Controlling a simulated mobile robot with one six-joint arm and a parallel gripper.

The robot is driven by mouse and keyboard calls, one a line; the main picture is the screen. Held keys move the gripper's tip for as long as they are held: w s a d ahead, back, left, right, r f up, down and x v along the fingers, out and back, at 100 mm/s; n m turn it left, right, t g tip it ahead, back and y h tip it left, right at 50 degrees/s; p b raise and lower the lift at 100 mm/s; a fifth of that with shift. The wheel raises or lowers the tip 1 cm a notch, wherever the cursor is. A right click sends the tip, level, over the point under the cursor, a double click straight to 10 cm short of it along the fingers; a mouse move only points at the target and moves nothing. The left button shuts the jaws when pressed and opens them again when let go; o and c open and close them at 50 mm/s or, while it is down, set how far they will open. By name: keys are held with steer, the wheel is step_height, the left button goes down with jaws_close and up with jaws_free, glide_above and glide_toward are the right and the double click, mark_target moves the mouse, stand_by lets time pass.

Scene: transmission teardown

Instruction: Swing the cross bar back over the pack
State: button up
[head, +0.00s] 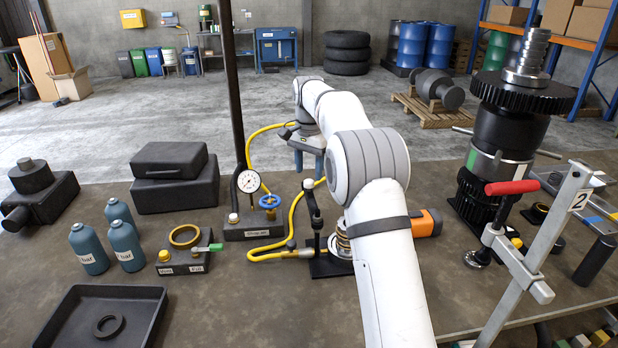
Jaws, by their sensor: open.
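A pack of stacked rings (341,246) sits on a black base plate (328,266), partly hidden behind my white arm. A thin black post (315,220) with a dark knob on top rises at the left of the pack. I cannot clearly make out the cross bar: only dark parts around the post show, and its direction is unclear. My gripper (309,163) is open, its blue-grey fingers pointing down above and behind the post. It appears empty and apart from the post.
An orange-black tool (427,223) lies right of my arm. A red-handled clamp (512,187) and a gear shaft (507,130) stand further right.

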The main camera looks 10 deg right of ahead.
mark_target(309, 181)
steer(key=shift+f, duration=1.7)
steer(key=shift+c, duration=0.2)
jaws_close()
